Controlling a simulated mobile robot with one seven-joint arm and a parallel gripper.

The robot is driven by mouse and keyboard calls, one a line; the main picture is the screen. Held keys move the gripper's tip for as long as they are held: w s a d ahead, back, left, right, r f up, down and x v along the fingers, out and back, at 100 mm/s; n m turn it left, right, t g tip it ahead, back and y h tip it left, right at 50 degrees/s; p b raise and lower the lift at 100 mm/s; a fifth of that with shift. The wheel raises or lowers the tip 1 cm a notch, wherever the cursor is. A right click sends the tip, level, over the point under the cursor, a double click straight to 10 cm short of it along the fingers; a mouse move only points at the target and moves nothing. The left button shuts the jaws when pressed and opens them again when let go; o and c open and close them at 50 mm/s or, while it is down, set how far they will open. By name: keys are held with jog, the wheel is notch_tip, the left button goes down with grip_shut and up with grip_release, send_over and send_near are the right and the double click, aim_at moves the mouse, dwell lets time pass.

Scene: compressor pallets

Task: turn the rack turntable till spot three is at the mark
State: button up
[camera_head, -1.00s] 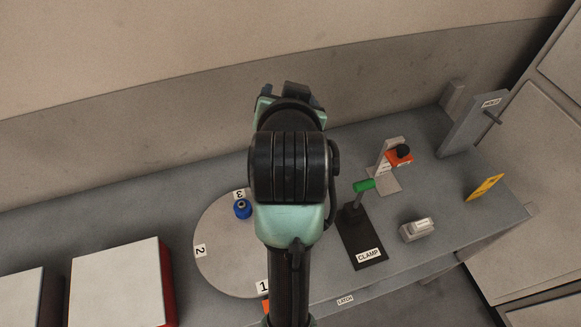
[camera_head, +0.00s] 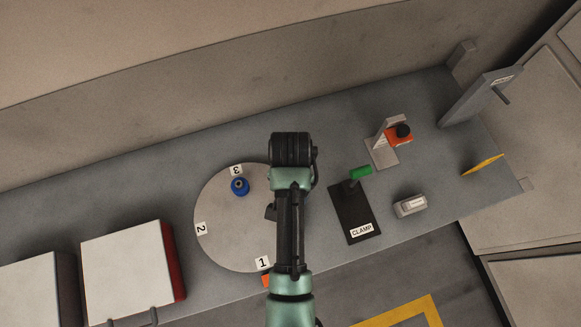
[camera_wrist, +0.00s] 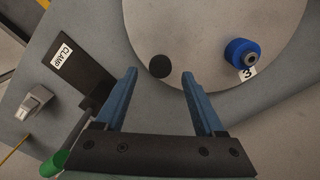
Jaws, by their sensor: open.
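The round grey turntable (camera_head: 225,235) lies on the bench, partly hidden by my arm. Label 3 (camera_head: 236,170) is at its far side, label 2 (camera_head: 200,229) at the left and label 1 (camera_head: 262,263) at the front. An orange mark (camera_head: 266,281) shows just outside the rim beside label 1. A blue cylindrical part (camera_head: 240,187) stands at spot three; it also shows in the wrist view (camera_wrist: 241,52). My gripper (camera_wrist: 159,73) is open, its blue fingers pointing at the disc. A black round knob (camera_wrist: 160,66) on the disc appears between the fingertips; the height gap is unclear.
Right of the turntable is a black clamp base (camera_head: 353,211) with a green handle (camera_head: 361,172). Beyond are a grey block (camera_head: 410,205) and a stand with an orange and black button (camera_head: 401,133). White-topped boxes (camera_head: 126,271) stand at the left.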

jog(key=shift+f, duration=1.85)
grip_shut()
jog(key=shift+w, duration=0.1)
